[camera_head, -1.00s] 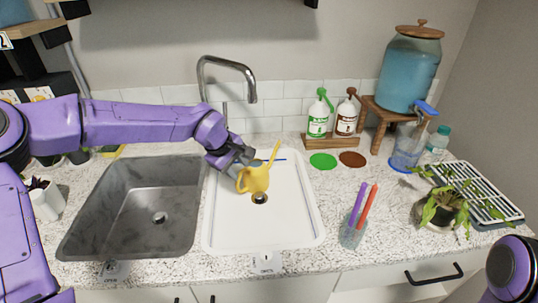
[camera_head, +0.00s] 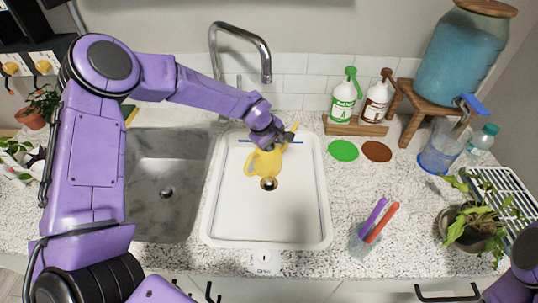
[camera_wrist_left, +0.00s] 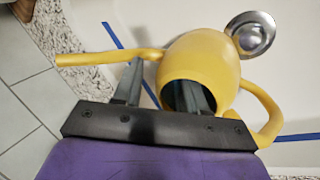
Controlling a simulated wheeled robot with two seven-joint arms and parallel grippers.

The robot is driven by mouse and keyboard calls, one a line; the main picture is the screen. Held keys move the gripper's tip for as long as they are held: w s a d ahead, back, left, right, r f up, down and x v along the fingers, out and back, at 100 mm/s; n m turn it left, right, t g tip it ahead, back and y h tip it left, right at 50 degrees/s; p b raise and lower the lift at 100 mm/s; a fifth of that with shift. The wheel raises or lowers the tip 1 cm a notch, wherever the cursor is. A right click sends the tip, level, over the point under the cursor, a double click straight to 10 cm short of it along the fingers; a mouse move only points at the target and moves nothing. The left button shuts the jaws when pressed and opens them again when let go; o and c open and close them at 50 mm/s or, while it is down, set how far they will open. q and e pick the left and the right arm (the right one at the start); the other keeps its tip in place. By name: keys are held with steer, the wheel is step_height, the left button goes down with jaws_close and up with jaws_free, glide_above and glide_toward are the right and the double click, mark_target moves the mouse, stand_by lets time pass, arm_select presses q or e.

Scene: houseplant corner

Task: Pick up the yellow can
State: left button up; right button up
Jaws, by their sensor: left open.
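The yellow watering can (camera_head: 264,165) is in the white sink basin, beside the drain. Its upper part is partly hidden by my left gripper (camera_head: 273,142) in the head view. In the left wrist view the can (camera_wrist_left: 205,55) shows its dark opening, the spout to the left and the handle to the right. My left gripper (camera_wrist_left: 165,85) is open at the can's top. One finger shows at the opening, seemingly inside it, and the other is outside by the spout. I cannot tell whether they touch the can. My right gripper is not in view.
A tall faucet (camera_head: 240,45) stands behind the basin. The grey sink bowl (camera_head: 165,215) is to the left. A cup with purple and red pens (camera_head: 362,240), two pump bottles (camera_head: 343,100) and a potted plant (camera_head: 468,225) are to the right.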

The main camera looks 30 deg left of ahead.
arm_select(q)
steer(key=shift+w+d+f, duration=0.1)
steer(key=shift+f, duration=0.3)
jaws_close()
stand_by(1.1)
